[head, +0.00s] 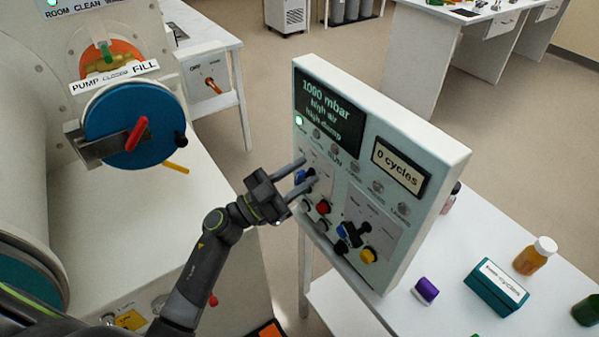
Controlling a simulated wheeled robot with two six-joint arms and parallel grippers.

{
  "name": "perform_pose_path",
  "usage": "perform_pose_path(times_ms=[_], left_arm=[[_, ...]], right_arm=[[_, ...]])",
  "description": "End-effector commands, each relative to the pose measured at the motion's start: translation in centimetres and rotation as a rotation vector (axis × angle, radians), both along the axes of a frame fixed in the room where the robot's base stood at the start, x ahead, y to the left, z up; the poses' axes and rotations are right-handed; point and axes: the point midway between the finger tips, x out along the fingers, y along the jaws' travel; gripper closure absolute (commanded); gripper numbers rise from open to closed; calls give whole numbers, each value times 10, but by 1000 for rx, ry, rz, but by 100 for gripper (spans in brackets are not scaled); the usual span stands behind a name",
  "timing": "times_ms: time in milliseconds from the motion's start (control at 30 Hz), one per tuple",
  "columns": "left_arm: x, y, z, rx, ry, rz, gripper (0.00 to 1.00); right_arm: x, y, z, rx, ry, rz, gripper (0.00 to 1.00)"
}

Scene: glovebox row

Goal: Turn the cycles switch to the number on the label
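The white control panel (410,235) stands tilted in the middle of the head view. Its small display (402,166) reads "0 cycles"; its large display (318,107) reads 1000 mbar, high air, high damp. A large black switch (356,234) sits low on the face; I cannot tell whether it is the cycles switch, and its markings are too small to read. Contact is unclear. My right gripper is out of view.
A red knob (323,207) and a yellow knob (368,256) are close by. A teal box (487,294) with a white label, mostly unreadable, lies on the right table beside a purple item (425,291) and an amber bottle (533,259). A blue wheel (106,126) is at left.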

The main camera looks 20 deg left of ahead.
Motion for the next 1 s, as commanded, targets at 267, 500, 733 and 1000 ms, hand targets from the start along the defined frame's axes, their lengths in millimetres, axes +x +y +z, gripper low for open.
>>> perform_pose_path(times_ms=[267,500,733,1000], left_arm=[[0,0,0,0,0,0,83],[0,0,0,1,-1,0,100],[-1,0,0,21,-16,-1,100],[-2,-1,1,133,-103,-1,100]], right_arm=[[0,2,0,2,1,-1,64],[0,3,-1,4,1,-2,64],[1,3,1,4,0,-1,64],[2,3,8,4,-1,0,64]])
